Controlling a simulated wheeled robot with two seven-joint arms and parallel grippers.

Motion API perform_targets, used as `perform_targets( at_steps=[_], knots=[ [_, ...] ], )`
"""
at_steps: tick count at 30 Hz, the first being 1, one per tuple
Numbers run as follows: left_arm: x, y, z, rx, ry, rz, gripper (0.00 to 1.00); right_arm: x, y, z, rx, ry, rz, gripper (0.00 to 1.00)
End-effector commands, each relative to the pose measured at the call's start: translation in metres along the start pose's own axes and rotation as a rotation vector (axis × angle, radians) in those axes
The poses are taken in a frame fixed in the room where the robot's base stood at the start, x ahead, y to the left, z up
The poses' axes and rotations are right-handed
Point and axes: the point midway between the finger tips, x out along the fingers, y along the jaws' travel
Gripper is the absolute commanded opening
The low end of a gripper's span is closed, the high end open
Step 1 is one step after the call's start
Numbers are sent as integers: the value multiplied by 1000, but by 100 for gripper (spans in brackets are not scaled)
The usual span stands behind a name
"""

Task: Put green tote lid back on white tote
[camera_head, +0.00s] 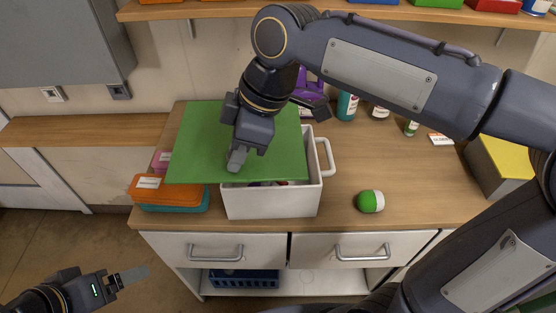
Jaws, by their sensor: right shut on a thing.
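The white tote (270,203) stands on the wooden counter, its right handle sticking out. The flat green lid (195,150) lies across the top of the tote, shifted to the left, overhanging well past its left side. A strip of the tote's opening shows at the front and right, with some contents visible. My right gripper (237,160) points down over the lid and is shut on it; the exact grip is partly hidden by the gripper itself. My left gripper (130,277) is low at the bottom left, away from the counter; its finger opening is unclear.
An orange-lidded box (166,192) sits left of the tote, under the lid's overhang. A green-and-white rounded object (370,201) lies right of the tote. Bottles (347,105) stand behind, and a yellow-topped box (503,160) is at the far right. Counter between is clear.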

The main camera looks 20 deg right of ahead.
Motion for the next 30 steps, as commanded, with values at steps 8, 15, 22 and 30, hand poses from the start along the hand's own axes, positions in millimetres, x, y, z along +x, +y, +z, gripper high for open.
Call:
perform_targets(
  at_steps=[8,15,22,30],
  knots=[
    [-4,2,-2,0,0,0,84,24,37,55,4,-1,-2,1],
    [-5,2,-2,0,0,0,84,38,49,74,0,0,0,1],
    [-4,2,-2,0,0,0,84,64,54,91,-1,-1,-3,1],
    [-4,2,-2,0,0,0,84,73,54,94,-2,1,1,1]
  ],
)
